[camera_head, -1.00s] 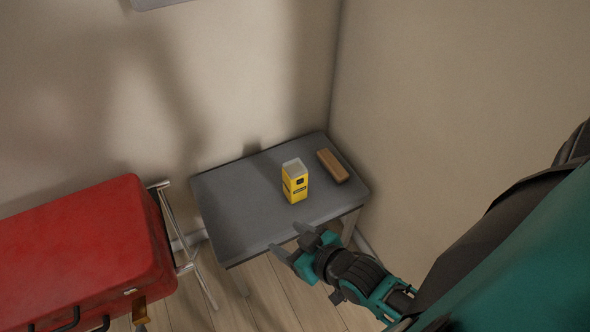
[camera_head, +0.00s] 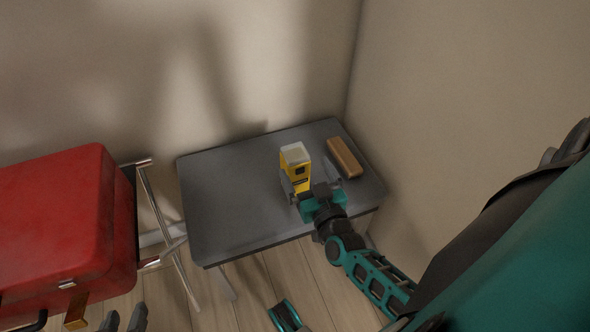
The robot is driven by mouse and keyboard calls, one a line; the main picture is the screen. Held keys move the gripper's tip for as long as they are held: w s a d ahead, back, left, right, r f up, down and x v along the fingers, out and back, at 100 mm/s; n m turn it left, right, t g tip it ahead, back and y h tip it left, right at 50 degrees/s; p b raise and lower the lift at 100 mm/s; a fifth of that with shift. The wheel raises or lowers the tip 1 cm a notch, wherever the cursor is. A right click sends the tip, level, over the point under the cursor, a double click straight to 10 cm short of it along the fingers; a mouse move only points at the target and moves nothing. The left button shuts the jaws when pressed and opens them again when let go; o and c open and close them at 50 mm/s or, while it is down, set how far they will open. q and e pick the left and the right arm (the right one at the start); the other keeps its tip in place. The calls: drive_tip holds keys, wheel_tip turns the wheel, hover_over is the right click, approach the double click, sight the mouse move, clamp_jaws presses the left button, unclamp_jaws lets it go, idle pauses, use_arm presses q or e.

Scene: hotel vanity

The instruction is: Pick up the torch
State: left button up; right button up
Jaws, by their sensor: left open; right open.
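The torch (camera_head: 295,165), a yellow upright box-like body with a pale top and dark markings, stands on the grey side table (camera_head: 225,205). My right gripper (camera_head: 310,178) is open at the torch, one finger at its left side and the other to its right. The torch's lower part is partly hidden by the gripper, and I cannot tell whether the fingers touch it. My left gripper (camera_head: 124,319) shows only as two grey fingertips at the bottom edge, apart and empty, well away from the torch.
A brown block (camera_head: 344,157) lies on the table just right of my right gripper. A red suitcase (camera_head: 60,220) rests on a metal rack (camera_head: 160,210) left of the table. Walls close off the back and right. The table's left half is clear.

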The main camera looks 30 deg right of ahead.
sight(300, 161)
drive_tip(key=shift+x, duration=1.2)
drive_tip(key=b+x, duration=0.2)
drive_tip(key=x, duration=0.1)
drive_tip(key=shift+w+f, duration=0.2)
drive_tip(key=shift+w, duration=0.5)
drive_tip(key=shift+w+r, duration=0.1)
drive_tip(key=c, duration=1.6)
use_arm(q)
drive_tip(key=shift+w+d+f, duration=0.1)
drive_tip(key=shift+d+f, duration=0.25)
drive_tip(key=shift+f, duration=0.15)
